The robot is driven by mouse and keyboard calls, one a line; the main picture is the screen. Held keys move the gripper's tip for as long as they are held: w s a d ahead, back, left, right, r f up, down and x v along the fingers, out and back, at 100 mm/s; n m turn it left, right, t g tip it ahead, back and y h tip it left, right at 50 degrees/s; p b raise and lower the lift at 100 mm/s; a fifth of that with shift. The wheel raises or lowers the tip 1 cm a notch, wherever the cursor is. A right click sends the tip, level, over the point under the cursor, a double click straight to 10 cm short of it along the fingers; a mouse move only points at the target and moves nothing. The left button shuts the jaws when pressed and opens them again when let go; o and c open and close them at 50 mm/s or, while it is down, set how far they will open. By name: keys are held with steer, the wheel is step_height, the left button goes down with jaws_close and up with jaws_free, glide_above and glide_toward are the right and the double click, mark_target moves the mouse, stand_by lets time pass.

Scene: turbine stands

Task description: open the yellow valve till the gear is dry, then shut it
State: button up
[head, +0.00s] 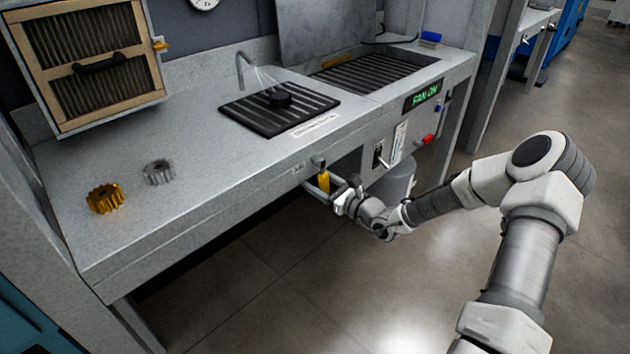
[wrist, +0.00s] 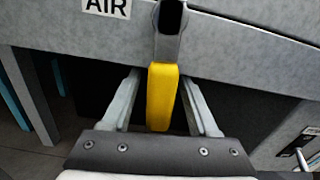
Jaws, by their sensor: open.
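The yellow valve handle (head: 323,181) hangs down at the bench's front edge, below its dark stem. In the wrist view the handle (wrist: 162,97) stands between my fingers, in line with the stem, beside an AIR label (wrist: 107,6). My gripper (head: 322,190) is open around it, with a gap on each side. A dark gear (head: 279,98) lies on the black ribbed mat (head: 305,113) under a bent metal nozzle (head: 241,66). Thin pale streaks run from the nozzle toward the gear. I cannot tell whether the gear is wet.
A gold gear (head: 105,198) and a grey gear (head: 158,172) sit on the bench's left. A framed filter box (head: 85,62) stands behind them. A lit FAN ON sign (head: 426,94) and a red handle (head: 427,139) are on the front panel. A grey bin (head: 395,185) stands below.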

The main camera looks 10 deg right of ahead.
jaws_close()
stand_by(1.4)
